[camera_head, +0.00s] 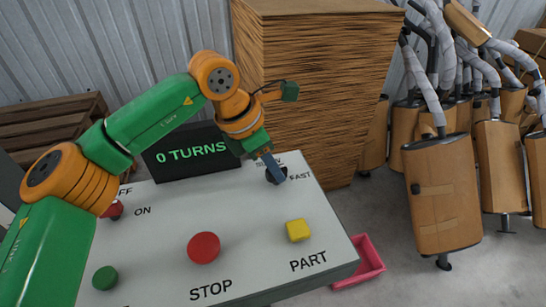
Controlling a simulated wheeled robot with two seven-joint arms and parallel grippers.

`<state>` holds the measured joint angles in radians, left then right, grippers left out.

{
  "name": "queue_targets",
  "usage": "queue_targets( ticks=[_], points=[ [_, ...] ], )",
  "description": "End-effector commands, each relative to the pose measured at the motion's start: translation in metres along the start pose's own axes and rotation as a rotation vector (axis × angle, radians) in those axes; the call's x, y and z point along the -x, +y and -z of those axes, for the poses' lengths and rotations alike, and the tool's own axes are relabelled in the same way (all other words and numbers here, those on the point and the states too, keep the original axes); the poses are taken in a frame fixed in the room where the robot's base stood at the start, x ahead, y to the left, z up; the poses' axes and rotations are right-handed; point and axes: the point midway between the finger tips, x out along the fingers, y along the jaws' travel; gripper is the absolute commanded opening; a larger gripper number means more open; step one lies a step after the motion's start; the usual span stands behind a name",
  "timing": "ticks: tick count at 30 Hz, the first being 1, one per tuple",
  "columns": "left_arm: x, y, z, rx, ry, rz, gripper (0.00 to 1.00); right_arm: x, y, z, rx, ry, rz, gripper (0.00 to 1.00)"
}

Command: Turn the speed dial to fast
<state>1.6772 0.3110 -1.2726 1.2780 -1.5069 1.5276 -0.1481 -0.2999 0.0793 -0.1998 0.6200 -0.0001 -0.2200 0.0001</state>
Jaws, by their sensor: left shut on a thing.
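The speed dial (276,177) is a dark knob at the back right of the light control panel (160,220). The label FAST is printed to its right, and a partly covered label, seemingly SLOW, is behind it. My left gripper (273,168) reaches down from the left and is shut on the dial. Its fingers hide much of the dial, so I cannot tell exactly where it points. My right gripper is not in view.
The panel also has a red STOP button (204,248), a yellow PART button (298,230), a green button (105,278) and a red switch (115,210). A display (190,152) reads 0 TURNS. A pink bin (362,262) is beside the panel.

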Motion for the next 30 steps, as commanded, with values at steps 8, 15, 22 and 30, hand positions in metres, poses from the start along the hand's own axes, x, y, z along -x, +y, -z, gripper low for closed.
queue_targets(
  ticks=[8, 15, 22, 30],
  points=[
    [0.0017, 0.0007, -0.0013, -0.093, -0.002, 0.038, 0.0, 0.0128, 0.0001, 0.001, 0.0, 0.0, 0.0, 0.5],
    [0.0004, 0.0007, -0.0009, -0.121, -0.002, 0.049, 0.0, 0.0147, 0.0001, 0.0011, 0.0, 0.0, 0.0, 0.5],
    [-0.0001, 0.0005, -0.0007, -0.124, -0.002, 0.05, 0.0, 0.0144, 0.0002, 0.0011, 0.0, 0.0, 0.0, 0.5],
    [-0.0002, 0.0004, -0.0005, -0.123, -0.001, 0.051, 0.57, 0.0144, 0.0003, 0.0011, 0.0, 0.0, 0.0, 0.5]
  ],
)
